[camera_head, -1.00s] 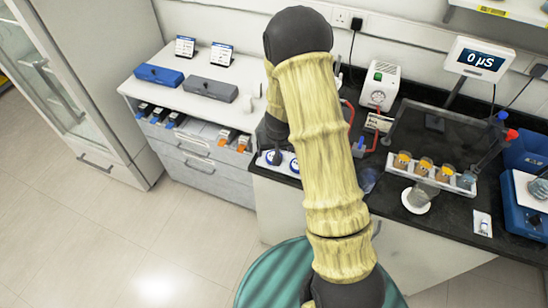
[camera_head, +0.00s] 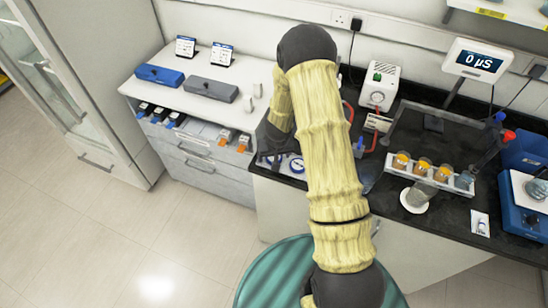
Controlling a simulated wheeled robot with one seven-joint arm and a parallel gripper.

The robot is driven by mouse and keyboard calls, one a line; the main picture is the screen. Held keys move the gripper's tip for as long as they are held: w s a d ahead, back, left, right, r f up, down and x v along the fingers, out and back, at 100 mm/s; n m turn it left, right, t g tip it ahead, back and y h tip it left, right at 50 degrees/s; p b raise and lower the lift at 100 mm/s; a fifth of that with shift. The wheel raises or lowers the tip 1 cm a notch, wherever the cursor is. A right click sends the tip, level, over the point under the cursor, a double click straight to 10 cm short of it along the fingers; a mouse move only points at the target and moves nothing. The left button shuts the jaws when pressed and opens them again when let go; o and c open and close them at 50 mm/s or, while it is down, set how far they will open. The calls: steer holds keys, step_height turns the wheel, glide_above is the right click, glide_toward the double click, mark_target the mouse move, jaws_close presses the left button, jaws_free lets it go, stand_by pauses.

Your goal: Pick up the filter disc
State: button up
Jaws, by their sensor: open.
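Small round white discs with blue rims lie at the left end of the black bench; one (camera_head: 297,166) shows clearly, and I take it for the filter disc. Another one (camera_head: 275,158) beside it is partly covered by my gripper. My gripper (camera_head: 270,150) is dark, points down and is just above and left of the clear disc. It is open and looks empty. My arm hides part of this area, and I cannot tell whether the fingers touch a disc.
A rack of orange-topped jars (camera_head: 422,168) and a beaker on a round white base (camera_head: 414,200) stand to the right. A white box (camera_head: 379,88) stands behind.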

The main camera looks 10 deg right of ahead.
steer(key=c, duration=1.1)
steer(key=shift+o, duration=0.2)
steer(key=shift+r, duration=0.15)
steer(key=shift+r+b, duration=0.3)
steer(key=shift+r, duration=1.2)
steer(key=s+d+b, duration=0.2)
steer(key=s+d, duration=0.1)
steer(key=d, duration=0.1)
steer(key=s+d+b, duration=0.3)
steer(key=d, duration=0.2)
steer(key=s+d+b, duration=0.3)
steer(key=s+d, duration=0.1)
steer(key=shift+d, duration=0.35)
steer(key=shift+s+d+r, duration=0.1)
steer(key=shift+s+d, duration=0.2)
steer(key=shift+d, duration=0.15)
steer(key=shift+a, duration=0.1)
